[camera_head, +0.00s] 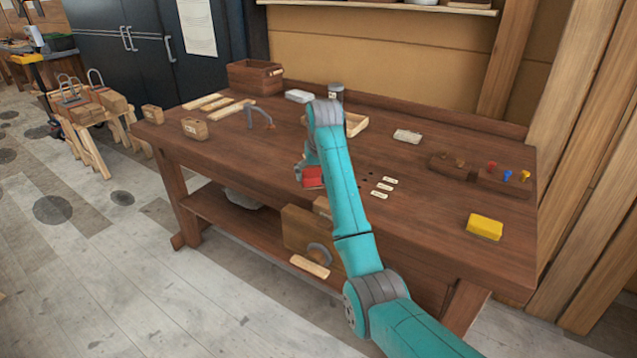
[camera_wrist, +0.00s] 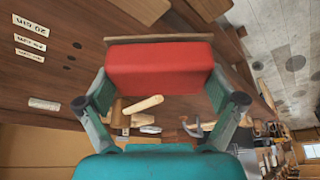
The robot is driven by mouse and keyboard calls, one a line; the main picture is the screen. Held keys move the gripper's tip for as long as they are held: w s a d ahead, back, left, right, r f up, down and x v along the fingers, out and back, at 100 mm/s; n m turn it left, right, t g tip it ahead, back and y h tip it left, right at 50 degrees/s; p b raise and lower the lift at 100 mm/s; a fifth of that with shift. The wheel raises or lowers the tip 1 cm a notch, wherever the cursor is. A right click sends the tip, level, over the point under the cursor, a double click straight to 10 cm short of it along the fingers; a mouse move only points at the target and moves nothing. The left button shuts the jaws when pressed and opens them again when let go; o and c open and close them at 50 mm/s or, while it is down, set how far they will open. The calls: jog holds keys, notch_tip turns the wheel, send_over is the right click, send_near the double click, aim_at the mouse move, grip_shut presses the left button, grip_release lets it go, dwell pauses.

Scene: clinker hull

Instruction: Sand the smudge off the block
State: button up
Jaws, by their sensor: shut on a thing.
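My gripper (camera_wrist: 160,95) is shut on a red block-shaped tool (camera_wrist: 158,68), one finger on each side. The tool has a tan-brown layer along its upper edge in the wrist view. In the head view the red tool (camera_head: 313,177) shows left of my arm, over the front part of the bench. A pale wooden block (camera_wrist: 146,9) is cut off at the top of the wrist view, apart from the tool in that picture. In the head view a piece of pale wood (camera_head: 322,207) shows at the bench's front edge, partly behind my arm. I cannot make out a smudge.
The brown bench (camera_head: 420,225) holds a yellow block (camera_head: 485,227), a grey block (camera_head: 408,136), small white labels (camera_head: 381,195) and a wooden crate (camera_head: 255,77). A labelled wooden block (camera_head: 195,128) stands at left.

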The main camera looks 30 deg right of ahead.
jog(key=shift+r, duration=1.05)
